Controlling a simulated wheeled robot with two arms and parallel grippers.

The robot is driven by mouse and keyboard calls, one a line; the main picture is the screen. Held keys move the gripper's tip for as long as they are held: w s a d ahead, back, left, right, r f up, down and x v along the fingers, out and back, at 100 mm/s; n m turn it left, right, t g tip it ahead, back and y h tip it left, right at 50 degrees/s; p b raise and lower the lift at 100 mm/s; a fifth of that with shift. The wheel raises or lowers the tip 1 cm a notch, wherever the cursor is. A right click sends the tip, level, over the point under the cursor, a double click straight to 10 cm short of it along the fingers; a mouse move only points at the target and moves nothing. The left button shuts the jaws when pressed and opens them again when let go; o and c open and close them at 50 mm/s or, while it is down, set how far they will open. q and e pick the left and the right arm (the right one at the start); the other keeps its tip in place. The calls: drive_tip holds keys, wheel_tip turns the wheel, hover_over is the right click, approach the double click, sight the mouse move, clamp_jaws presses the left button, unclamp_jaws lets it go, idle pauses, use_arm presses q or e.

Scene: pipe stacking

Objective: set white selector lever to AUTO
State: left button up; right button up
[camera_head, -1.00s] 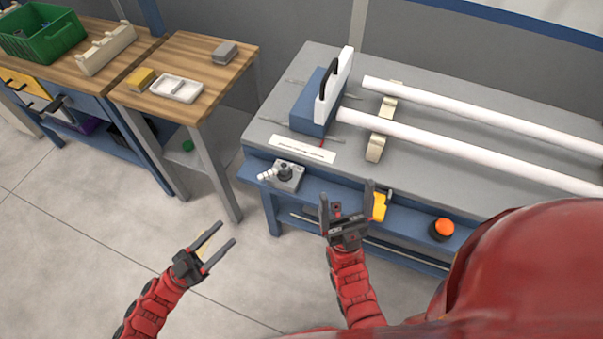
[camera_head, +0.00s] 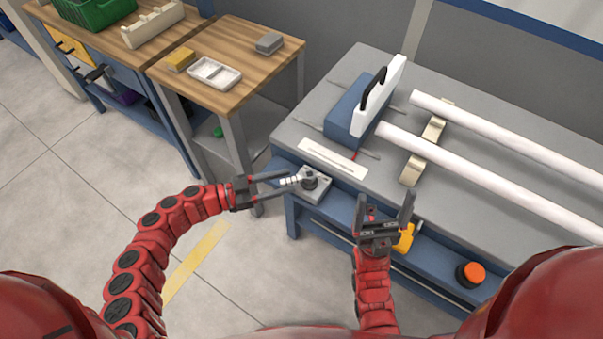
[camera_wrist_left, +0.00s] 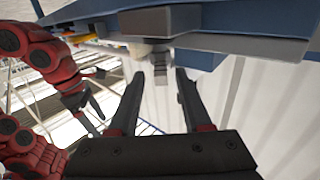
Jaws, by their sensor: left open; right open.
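The white selector lever (camera_head: 290,182) sticks out to the left from its grey selector base (camera_head: 316,188) on the blue front ledge of the bench. My left gripper (camera_head: 286,183) is open, with its fingertips on either side of the lever's outer end in the head view. I cannot tell whether they touch it. In the left wrist view the open fingers (camera_wrist_left: 157,75) point at the underside of a grey box, with a pale blob near it. No AUTO mark is readable. My right gripper (camera_head: 385,202) is open and empty in front of the ledge.
A white label strip (camera_head: 333,158) lies on the bench top behind the selector. A yellow-orange item (camera_head: 405,238) and an orange button (camera_head: 471,274) are on the ledge to the right. White pipes (camera_head: 490,177) rest on the bench. A wooden table (camera_head: 228,66) stands at left.

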sight(298, 179)
use_arm(q)
drive_tip(key=x, duration=0.5)
drive_tip(key=shift+w+d, duration=0.1)
drive_tip(key=shift+d, duration=0.05)
clamp_jaws()
idle(1.3)
